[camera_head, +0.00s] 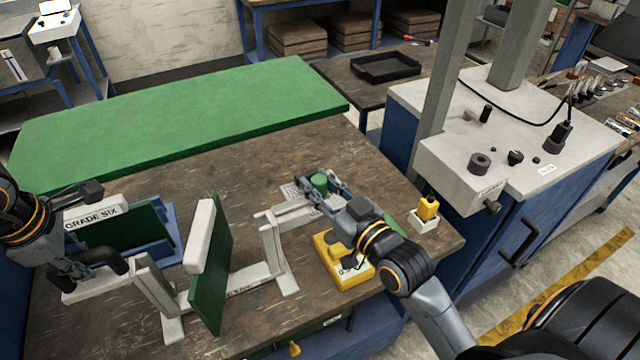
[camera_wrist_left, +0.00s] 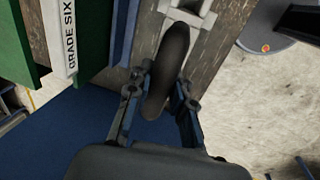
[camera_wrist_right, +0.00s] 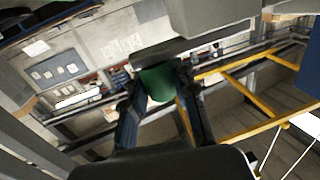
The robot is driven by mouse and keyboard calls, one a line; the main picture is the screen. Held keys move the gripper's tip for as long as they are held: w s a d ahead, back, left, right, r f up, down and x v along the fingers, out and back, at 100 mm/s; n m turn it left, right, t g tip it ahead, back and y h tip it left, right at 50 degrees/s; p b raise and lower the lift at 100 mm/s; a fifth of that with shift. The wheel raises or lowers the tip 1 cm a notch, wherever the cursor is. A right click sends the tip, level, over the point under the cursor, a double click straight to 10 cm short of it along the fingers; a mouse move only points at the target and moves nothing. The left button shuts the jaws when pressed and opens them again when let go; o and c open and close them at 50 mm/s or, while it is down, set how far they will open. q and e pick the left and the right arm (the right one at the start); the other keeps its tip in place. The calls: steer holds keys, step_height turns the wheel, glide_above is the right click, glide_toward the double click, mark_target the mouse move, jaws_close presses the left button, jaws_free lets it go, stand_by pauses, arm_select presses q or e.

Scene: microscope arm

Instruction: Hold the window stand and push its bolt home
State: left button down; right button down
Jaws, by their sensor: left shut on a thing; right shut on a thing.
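The window stand (camera_head: 272,260) is a pale grey frame low on the wooden bench, with upright posts and a green panel (camera_head: 212,275) standing across it. My left gripper (camera_head: 92,268) is shut on a black rounded handle at its left end; the handle (camera_wrist_left: 172,65) fills the jaws in the left wrist view. My right gripper (camera_head: 322,188) is shut on a green cylindrical knob (camera_head: 319,182) at the stand's far right end, seemingly its bolt. The knob (camera_wrist_right: 157,84) shows between the fingers in the right wrist view. How deep the bolt sits is hidden.
A yellow block (camera_head: 352,277) lies beside the stand under my right arm. A small yellow piece (camera_head: 428,207) sits on a white block near the right edge. A GRADE SIX holder (camera_head: 170,222) stands behind the left end. A green board (camera_head: 190,110) lies at the back.

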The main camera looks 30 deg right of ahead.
mark_target(296, 206)
arm_select(q)
steer(key=shift+d, duration=0.1)
arm_select(e)
steer(key=shift+a, duration=2.8)
steer(key=c, duration=1)
jaws_free()
steer(key=shift+w, duration=0.1)
steer(key=shift+d, duration=0.1)
arm_select(q)
steer(key=shift+w, duration=0.1)
arm_select(e)
steer(key=shift+s+d+f, duration=0.1)
steer(key=shift+s, duration=0.3)
arm_select(q)
steer(key=shift+r, duration=0.1)
arm_select(e)
steer(key=s, duration=0.4)
steer(key=s+d, duration=0.1)
steer(key=s, duration=0.1)
steer(key=shift+s, duration=0.3)
arm_select(q)
steer(key=c, duration=1.1)
jaws_free()
